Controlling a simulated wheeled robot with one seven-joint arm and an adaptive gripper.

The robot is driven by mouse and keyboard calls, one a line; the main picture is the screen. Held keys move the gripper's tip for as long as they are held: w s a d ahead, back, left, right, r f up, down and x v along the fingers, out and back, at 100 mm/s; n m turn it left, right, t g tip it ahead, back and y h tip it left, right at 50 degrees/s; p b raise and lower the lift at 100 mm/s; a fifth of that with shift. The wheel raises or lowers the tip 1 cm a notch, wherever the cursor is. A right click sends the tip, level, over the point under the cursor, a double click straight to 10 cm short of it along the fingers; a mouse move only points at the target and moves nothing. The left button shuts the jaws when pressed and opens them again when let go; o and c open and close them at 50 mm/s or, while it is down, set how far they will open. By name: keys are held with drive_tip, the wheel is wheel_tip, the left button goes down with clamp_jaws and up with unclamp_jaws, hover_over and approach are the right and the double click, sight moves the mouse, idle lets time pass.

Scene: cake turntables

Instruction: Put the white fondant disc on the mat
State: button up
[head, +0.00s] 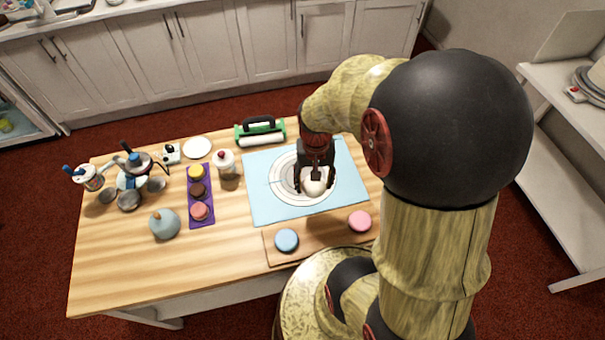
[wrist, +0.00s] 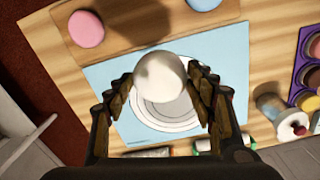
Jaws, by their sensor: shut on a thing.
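The white fondant disc (head: 314,188) is between the fingers of my gripper (head: 316,178) in the head view, over the light blue mat (head: 260,206). In the wrist view the white disc (wrist: 161,77) fills the space between the two jaws of my gripper (wrist: 163,88), which is shut on it. The mat (wrist: 104,72) with its pale concentric rings lies beneath. The disc hides part of the rings. I cannot tell for sure whether it touches the mat or hangs a little above it.
A wooden board (head: 322,239) in front of the mat bears a blue disc (head: 286,240) and a pink disc (head: 359,221). Left are a purple tray (head: 190,219) with coloured discs and a jar (head: 224,163). A green-framed roller (head: 260,131) stands behind the mat.

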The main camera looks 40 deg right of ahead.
drive_tip(key=w+d+f, duration=0.1)
drive_tip(key=w, duration=0.1)
drive_tip(key=w+d+f+b, duration=0.1)
drive_tip(key=w, duration=0.1)
drive_tip(key=w+d+f, duration=0.1)
drive_tip(key=w, duration=0.2)
drive_tip(key=shift+d+f+b, duration=0.15)
drive_tip(key=shift+f+b, duration=0.25)
drive_tip(key=w+f, duration=0.1)
drive_tip(key=w+d+f+b, duration=0.1)
drive_tip(key=f, duration=0.1)
drive_tip(key=w+d+f, duration=0.1)
drive_tip(key=w+f, duration=0.1)
drive_tip(key=shift+w+b, duration=0.1)
drive_tip(key=shift+b, duration=0.2)
drive_tip(key=shift+w+d+f, duration=0.15)
drive_tip(key=shift+f, duration=0.2)
drive_tip(key=shift+w+f+b, duration=0.15)
drive_tip(key=shift+f+b, duration=0.55)
drive_tip(key=shift+f, duration=0.9)
drive_tip(key=shift+f, duration=0.1)
drive_tip(key=o, duration=1.3)
drive_tip(key=shift+o, duration=0.2)
